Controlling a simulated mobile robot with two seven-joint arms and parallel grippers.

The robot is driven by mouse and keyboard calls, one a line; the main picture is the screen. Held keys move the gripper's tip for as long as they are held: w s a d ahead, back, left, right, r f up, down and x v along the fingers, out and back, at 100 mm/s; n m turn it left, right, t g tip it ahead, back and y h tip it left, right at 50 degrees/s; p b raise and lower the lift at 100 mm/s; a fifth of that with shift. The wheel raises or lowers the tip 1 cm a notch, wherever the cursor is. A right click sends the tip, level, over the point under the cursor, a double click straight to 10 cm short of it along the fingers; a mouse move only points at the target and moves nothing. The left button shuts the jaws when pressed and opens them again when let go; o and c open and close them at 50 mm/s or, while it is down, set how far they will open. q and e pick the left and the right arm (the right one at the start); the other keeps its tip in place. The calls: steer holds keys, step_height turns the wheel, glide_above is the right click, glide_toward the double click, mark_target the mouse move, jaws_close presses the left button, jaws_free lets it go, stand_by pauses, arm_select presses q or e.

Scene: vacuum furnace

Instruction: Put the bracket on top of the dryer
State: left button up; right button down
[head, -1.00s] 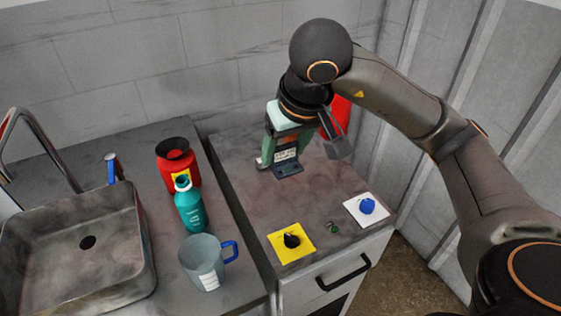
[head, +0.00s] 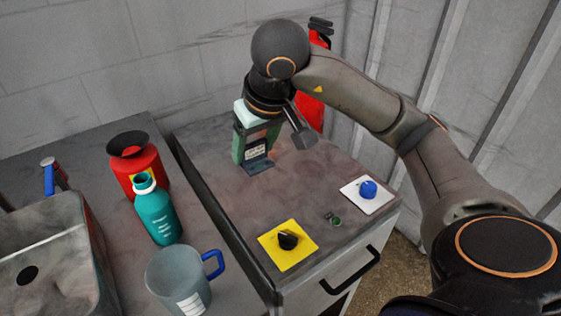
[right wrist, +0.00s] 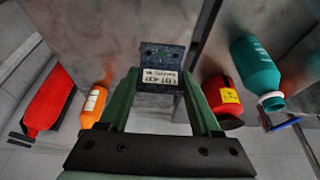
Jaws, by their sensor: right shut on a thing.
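The bracket (head: 257,165) is a small dark blue-grey angled piece with a white printed label. It also shows in the right wrist view (right wrist: 162,62), at the fingertips. My right gripper (head: 254,150) points down and is shut on the bracket; its green fingers (right wrist: 161,88) converge on it in the right wrist view. The dryer (head: 205,165) appears to be the grey cabinet with a flat, stained top and a front handle. The bracket is over the back part of this top, close to it; I cannot tell whether it touches. My left gripper is not in view.
A yellow plate with a black knob (head: 288,241), a green button (head: 335,219) and a blue knob (head: 368,189) sit at the dryer's front. Left stand a red container (head: 138,170), teal bottle (head: 158,213), mug (head: 180,280) and sink (head: 50,240). An orange bottle (right wrist: 94,105) is near my gripper.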

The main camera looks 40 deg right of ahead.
steer(key=w+d+f, duration=0.1)
steer(key=d+f, duration=0.1)
steer(key=d, duration=0.1)
steer(key=w+d+f, duration=0.1)
steer(key=d+f, duration=0.2)
steer(key=w+d+f+b, duration=0.1)
steer(key=d+f, duration=0.1)
steer(key=d, duration=0.2)
steer(key=shift+w+f, duration=0.1)
steer(key=shift+f, duration=0.15)
steer(key=shift+w+d+f, duration=0.15)
steer(key=shift+d+f, duration=0.2)
steer(key=shift+f, duration=0.1)
steer(key=shift+w+d+f, duration=0.1)
steer(key=shift+d+f, duration=0.1)
steer(key=shift+f, duration=1.55)
arm_select(q)
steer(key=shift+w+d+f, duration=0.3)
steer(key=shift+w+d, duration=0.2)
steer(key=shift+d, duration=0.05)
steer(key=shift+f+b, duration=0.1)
steer(key=shift+b, duration=0.3)
arm_select(e)
steer(key=shift+f, duration=0.1)
steer(key=shift+c, duration=0.4)
jaws_free()
